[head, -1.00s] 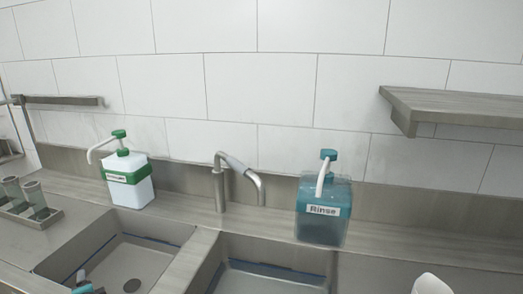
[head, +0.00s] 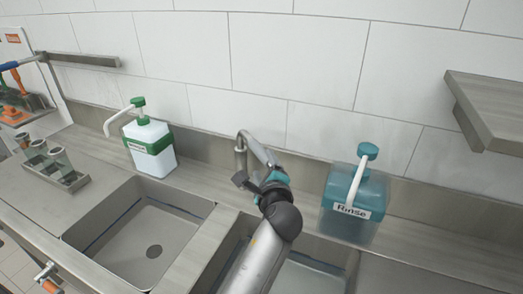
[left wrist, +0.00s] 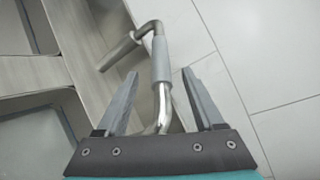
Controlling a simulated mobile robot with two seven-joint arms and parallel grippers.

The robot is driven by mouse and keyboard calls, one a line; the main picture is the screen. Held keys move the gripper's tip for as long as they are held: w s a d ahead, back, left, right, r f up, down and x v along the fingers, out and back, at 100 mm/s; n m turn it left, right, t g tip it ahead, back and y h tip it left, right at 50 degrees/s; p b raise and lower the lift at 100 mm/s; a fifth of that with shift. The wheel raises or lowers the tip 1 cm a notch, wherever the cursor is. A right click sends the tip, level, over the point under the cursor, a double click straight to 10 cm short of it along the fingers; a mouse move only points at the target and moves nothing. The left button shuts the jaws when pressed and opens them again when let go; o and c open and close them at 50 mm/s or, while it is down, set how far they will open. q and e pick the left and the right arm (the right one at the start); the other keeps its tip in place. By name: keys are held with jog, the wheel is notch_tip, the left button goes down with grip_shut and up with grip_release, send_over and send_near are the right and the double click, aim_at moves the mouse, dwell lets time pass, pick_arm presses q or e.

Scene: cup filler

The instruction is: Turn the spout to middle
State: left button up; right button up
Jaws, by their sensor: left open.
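The metal spout (head: 258,150) rises from its post behind the sinks and bends to the right, on the right basin's side. Its outlet end is hidden behind my left gripper in the head view. My left gripper (head: 243,184) is at the spout, and its arm reaches up from the bottom over the right basin. In the left wrist view, the spout (left wrist: 161,60) with its grey sleeve runs between the two open fingers of my left gripper (left wrist: 160,72). There are visible gaps on both sides, so the fingers do not grip it. My right gripper is not in view.
The left basin (head: 190,207) is empty. A white soap dispenser (head: 150,147) with a green pump stands behind it. A teal rinse dispenser (head: 353,205) stands to the right of the spout. A rack with cups (head: 52,166) is at the left, and a shelf (head: 488,108) juts out at the upper right.

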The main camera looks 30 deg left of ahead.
aim_at(260, 152)
pick_arm(q)
jog(key=x, duration=0.9)
jog(key=shift+w+a+f+b, duration=0.2)
jog(key=shift+w+b, duration=0.1)
jog(key=shift+b, duration=0.1)
grip_shut()
dwell(1.0)
